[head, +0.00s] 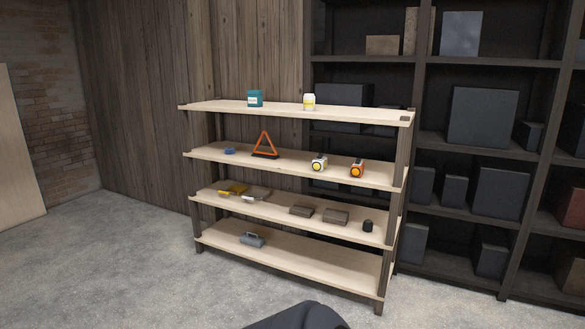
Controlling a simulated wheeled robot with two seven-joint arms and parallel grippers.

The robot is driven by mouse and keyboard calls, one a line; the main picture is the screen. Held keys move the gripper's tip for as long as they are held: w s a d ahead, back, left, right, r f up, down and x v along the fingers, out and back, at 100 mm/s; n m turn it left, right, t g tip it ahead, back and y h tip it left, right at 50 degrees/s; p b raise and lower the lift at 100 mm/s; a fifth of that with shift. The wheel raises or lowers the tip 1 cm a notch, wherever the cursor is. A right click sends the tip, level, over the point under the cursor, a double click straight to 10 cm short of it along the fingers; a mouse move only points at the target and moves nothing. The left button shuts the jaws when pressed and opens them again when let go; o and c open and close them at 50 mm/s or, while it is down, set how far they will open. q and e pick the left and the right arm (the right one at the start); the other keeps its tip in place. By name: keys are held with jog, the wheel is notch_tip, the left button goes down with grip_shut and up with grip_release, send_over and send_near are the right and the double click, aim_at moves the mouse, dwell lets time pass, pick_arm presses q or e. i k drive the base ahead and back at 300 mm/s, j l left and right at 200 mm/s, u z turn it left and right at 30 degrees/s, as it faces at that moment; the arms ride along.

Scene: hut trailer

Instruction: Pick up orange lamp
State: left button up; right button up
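The orange lamp (357,169) is a small orange and white block with a round yellow face. It stands on the second shelf from the top of a light wooden rack, near the right end. A similar white lamp (319,162) with a yellow face stands to its left, a short gap apart. A dark rounded shape at the bottom edge is probably part of my own body. Neither of my grippers shows in the head view.
The wooden rack (270,107) holds a teal container (255,98), a white jar (309,102), an orange warning triangle (264,145) and a blue item (229,151). Lower shelves hold small boxes and tools. Dark shelving (420,80) stands behind. The concrete floor (130,265) in front is clear.

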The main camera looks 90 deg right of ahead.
aim_at(356, 170)
jog(key=z, duration=3.25)
jog(key=i, duration=0.65)
